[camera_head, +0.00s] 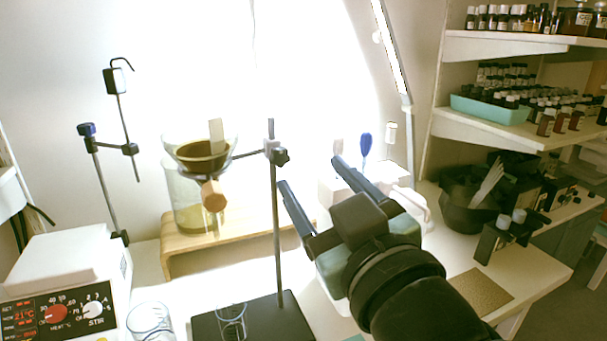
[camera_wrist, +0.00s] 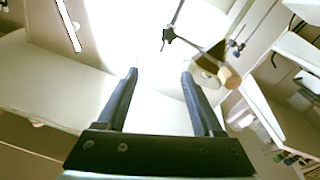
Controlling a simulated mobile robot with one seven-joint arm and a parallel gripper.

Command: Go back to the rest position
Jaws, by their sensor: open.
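My gripper (camera_head: 310,172) is open and empty, raised over the bench to the right of a metal stand (camera_head: 275,215). Its two dark fingers are spread apart and also show in the wrist view (camera_wrist: 160,75), with nothing between them. The stand holds a glass funnel (camera_head: 220,150) with brown contents by a clamp. A brown wooden-looking cylinder (camera_head: 213,196) shows just below the funnel. A glass vessel (camera_head: 183,205) with yellowish liquid stands under the funnel on a wooden riser (camera_head: 188,258).
A hotplate stirrer (camera_head: 65,280) stands at left, with glass beakers (camera_head: 150,322) near the front. Shelves (camera_head: 480,115) at right carry rows of small bottles. A dark bowl (camera_head: 465,205) with a white utensil sits below them. A blue-tipped item (camera_head: 366,143) stands behind my gripper.

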